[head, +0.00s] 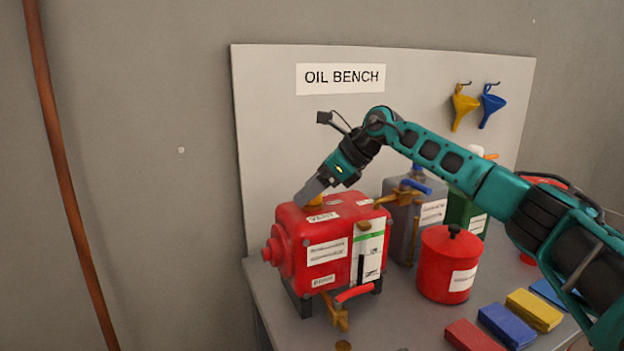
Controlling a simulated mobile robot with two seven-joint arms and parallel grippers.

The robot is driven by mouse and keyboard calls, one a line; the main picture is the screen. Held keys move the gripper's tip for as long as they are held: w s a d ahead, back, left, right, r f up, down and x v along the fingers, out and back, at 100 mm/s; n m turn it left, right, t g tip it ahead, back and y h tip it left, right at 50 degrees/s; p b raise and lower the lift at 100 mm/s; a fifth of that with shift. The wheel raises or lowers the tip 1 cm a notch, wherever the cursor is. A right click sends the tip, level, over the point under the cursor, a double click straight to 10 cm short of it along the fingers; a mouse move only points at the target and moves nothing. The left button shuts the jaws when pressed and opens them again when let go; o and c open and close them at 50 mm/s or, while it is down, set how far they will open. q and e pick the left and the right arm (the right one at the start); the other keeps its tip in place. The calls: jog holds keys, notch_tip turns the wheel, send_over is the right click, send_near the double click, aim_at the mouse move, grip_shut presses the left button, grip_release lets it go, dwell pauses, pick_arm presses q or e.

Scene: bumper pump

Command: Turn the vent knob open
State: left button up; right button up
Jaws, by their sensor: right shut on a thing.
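The red bumper pump tank (300,250) stands on dark feet at the left end of the grey bench. A small yellow-brass vent knob (315,201) sits on its top, beside a label that seems to read VENT. My right gripper (309,192) reaches down from above right and is shut on the vent knob. The gripper's fingers cover much of the knob, so its turn angle cannot be told. My left gripper is not in view.
A red lidded can (449,263) stands right of the tank, with a grey canister (403,222) and a green container (466,212) behind. Coloured blocks (534,310) lie at the front right. A brass tap (337,312) juts from the tank's front.

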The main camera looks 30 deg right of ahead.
jog(key=shift+c, duration=0.3)
jog(key=o, duration=1)
jog(key=v, duration=1.3)
